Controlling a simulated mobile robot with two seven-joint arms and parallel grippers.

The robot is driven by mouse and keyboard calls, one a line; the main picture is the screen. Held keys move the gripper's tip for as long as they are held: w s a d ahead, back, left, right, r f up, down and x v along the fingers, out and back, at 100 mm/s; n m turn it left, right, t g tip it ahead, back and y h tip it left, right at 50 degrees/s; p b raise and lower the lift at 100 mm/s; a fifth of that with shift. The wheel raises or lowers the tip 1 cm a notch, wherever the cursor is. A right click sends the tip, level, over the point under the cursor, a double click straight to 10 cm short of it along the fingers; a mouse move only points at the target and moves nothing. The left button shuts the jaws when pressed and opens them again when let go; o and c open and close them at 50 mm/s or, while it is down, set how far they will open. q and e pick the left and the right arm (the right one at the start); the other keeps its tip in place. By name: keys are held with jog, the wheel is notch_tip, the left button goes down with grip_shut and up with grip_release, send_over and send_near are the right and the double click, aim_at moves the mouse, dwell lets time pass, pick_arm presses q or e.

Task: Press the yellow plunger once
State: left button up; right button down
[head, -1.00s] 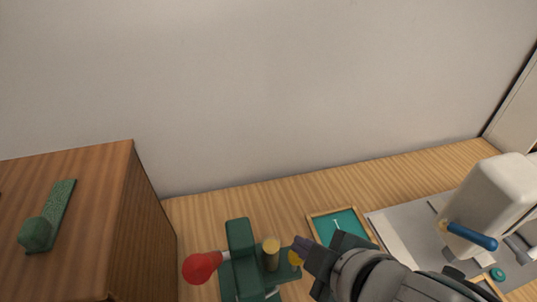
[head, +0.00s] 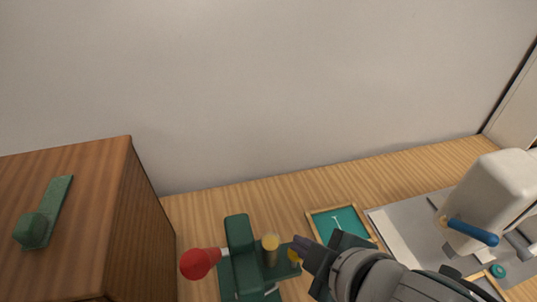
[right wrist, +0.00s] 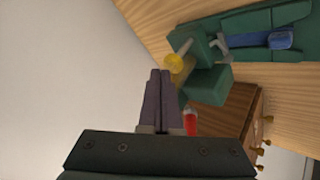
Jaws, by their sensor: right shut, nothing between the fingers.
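A dark green device (head: 241,262) stands on the wooden table, with a red ball (head: 195,264) on a pale rod at its left. A yellow-topped post (head: 270,244) rises from it. A second yellow piece (head: 293,256) sits to the right, partly covered by my right gripper (head: 300,245). I cannot tell for sure which of the two is the plunger. In the right wrist view a yellow disc (right wrist: 174,62) shows just beyond my fingertips (right wrist: 160,72). My right gripper is shut and empty, close to the yellow piece; contact is unclear. My left gripper is not in view.
A brown wooden cabinet (head: 150,220) with a green object (head: 45,212) on top stands at left. A teal framed tray (head: 338,222) lies behind my right gripper. A white machine with a blue handle (head: 472,233) stands at right. A wall closes the back.

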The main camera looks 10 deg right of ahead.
dwell(0.4)
jog(key=shift+f+b, duration=0.7)
jog(key=shift+f, duration=0.15)
dwell(0.4)
jog(key=shift+r, duration=0.15)
jog(key=shift+r+p, duration=0.4)
jog(key=shift+p, duration=0.15)
jog(key=shift+r+p, duration=0.8)
jog(key=shift+p, duration=0.05)
